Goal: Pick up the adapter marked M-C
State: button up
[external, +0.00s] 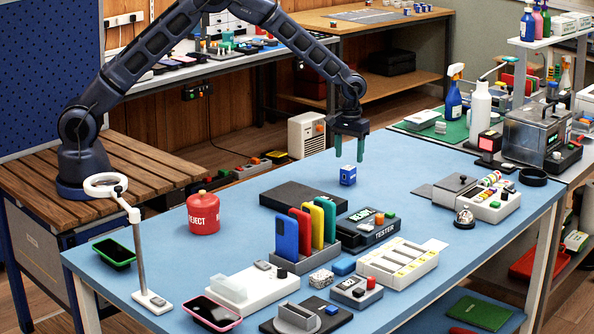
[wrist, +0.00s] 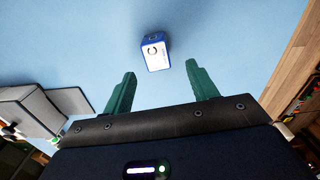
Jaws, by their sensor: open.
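A small blue block with a white marked face, which looks like the adapter (external: 348,175), stands on the blue table below my gripper. In the wrist view the adapter (wrist: 155,52) lies just beyond the fingertips, roughly between their lines, with a dark letter like a C on its white face. The full marking is too small to read surely. My gripper (external: 347,151) points down above the adapter, its green fingers apart and empty. In the wrist view the fingers of my gripper (wrist: 160,80) do not touch the adapter.
A dark flat box (external: 303,197) and a tester (external: 369,229) lie near the adapter. A rack holds colourful phones (external: 307,230) toward the front. A red REJECT canister (external: 203,213) stands at left. A grey box (external: 456,185) stands at right. The table around the adapter is clear.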

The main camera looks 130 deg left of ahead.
aim_at(348, 167)
jog(key=shift+w+d+f, duration=0.1)
jog(key=shift+d+f, duration=0.1)
jog(key=shift+f, duration=1.55)
jog(key=shift+w+d+f, duration=0.1)
jog(key=shift+d+f, duration=0.1)
jog(key=shift+f, duration=1.55)
jog(key=c, duration=1.1)
